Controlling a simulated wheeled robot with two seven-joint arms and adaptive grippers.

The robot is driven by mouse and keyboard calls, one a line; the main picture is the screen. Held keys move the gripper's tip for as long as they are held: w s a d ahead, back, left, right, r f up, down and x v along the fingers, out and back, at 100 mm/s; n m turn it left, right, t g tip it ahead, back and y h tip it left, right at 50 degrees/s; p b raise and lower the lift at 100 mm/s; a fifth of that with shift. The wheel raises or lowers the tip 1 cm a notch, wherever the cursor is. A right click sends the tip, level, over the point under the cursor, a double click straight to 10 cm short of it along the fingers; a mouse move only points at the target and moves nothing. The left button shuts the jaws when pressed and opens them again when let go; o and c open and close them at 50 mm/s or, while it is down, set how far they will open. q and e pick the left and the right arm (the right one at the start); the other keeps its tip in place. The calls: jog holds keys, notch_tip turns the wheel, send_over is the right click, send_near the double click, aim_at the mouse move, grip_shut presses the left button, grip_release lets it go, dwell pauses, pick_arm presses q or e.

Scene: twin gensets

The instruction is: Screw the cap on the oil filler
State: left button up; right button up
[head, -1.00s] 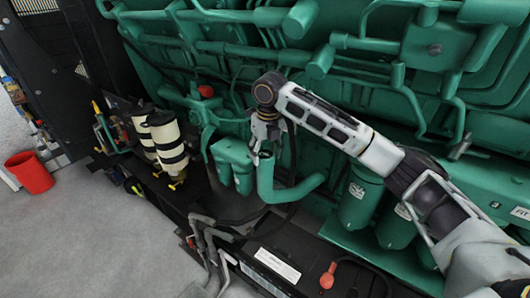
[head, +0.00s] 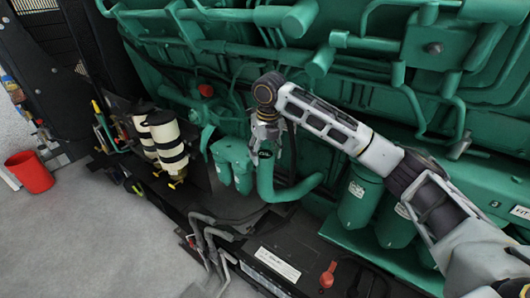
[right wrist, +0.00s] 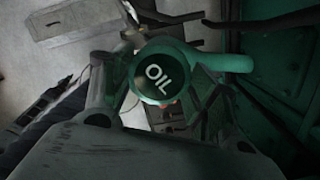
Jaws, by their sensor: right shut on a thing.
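The oil filler is a green bent pipe (head: 267,183) whose mouth points up at the front of the engine. The dark round cap (right wrist: 158,76), marked "OIL" in white, sits at its mouth, with a green rim showing around it in the right wrist view. My right gripper (head: 265,143) points down over the pipe mouth and is shut on the cap, one finger on each side. The pipe (right wrist: 235,62) curves off to the right in the right wrist view. I cannot tell how far the cap is threaded. My left gripper is not in view.
Green canister filters (head: 358,199) stand to the right, under my arm. Smaller green filters (head: 233,165) stand just left of the pipe. Cream-and-black cylinders (head: 168,143) are further left. A black battery box (head: 310,255) is in front. A red bucket (head: 30,172) stands on the floor.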

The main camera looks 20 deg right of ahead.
jog(key=shift+m, duration=2.1)
jog(key=shift+h, duration=0.3)
jog(key=shift+m, duration=2.3)
jog(key=shift+m+g+h, duration=0.3)
jog(key=shift+m+h, duration=0.1)
jog(key=shift+m, duration=1.9)
jog(key=o, duration=1.1)
